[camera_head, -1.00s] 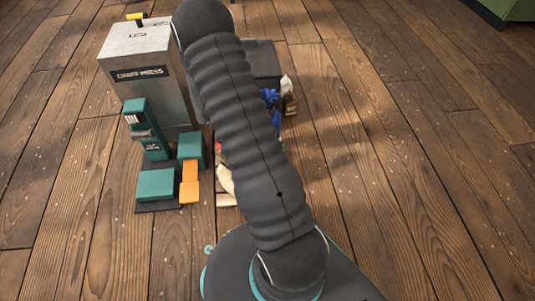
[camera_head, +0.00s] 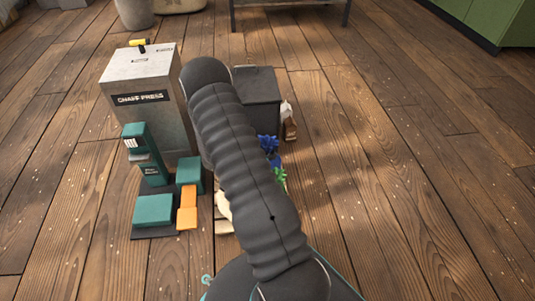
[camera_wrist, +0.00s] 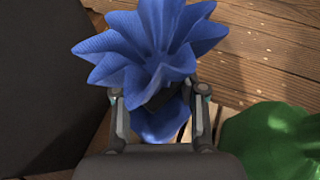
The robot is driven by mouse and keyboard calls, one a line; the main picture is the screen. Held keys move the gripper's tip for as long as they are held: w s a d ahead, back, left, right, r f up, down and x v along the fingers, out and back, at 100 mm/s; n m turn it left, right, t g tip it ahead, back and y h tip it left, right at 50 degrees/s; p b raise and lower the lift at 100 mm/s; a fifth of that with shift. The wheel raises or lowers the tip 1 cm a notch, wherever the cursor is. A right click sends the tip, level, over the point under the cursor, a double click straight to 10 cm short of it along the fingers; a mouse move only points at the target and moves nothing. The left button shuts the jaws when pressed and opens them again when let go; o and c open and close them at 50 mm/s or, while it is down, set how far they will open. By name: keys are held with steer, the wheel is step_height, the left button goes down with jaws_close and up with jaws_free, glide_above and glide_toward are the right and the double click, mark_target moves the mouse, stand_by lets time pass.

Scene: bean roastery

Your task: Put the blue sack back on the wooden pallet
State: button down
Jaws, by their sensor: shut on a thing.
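The blue sack (camera_wrist: 140,50) fills the upper middle of the wrist view, its gathered top spread out above my gripper (camera_wrist: 160,103). My gripper is shut on the sack's neck, with a finger on each side, and part of the sack's body shows below. In the head view the blue sack (camera_head: 268,144) shows just right of my arm. The wooden pallet (camera_head: 223,227) shows only as pale slats left of my arm, mostly hidden by it. Pale boards (camera_wrist: 260,95) show beside the sack in the wrist view. I cannot tell whether the sack touches the pallet.
A green sack (camera_wrist: 268,140) is close on the right in the wrist view. A dark grey bin (camera_head: 257,100) stands behind the arm. A brown-and-white bag (camera_head: 289,120) stands beside it. The chaff press (camera_head: 145,100) and a teal scale (camera_head: 155,210) are at left. The right floor is clear.

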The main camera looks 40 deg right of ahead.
steer(key=c, duration=0.6)
jaws_free()
steer(key=shift+f, duration=0.15)
steer(key=shift+c, duration=0.2)
steer(key=p+v, duration=0.1)
steer(key=v, duration=0.6)
steer(key=s+a+r+m+y, duration=0.2)
steer(key=a+r+m, duration=0.1)
steer(key=r, duration=0.4)
steer(key=s+a+r+m+y, duration=0.1)
steer(key=s+a+r+m, duration=0.15)
steer(key=r, duration=0.45)
steer(key=s+a+r+m+y, duration=0.2)
steer(key=a+r+m, duration=0.1)
steer(key=r, duration=0.4)
steer(key=s+a+r+m+t+y, duration=0.7)
steer(key=s+a+r+y, duration=0.1)
steer(key=s+a+r, duration=0.7)
steer(key=shift+s+a+m+t, duration=0.3)
steer(key=shift+s+a+m, duration=0.05)
steer(key=shift+s+a, duration=0.25)
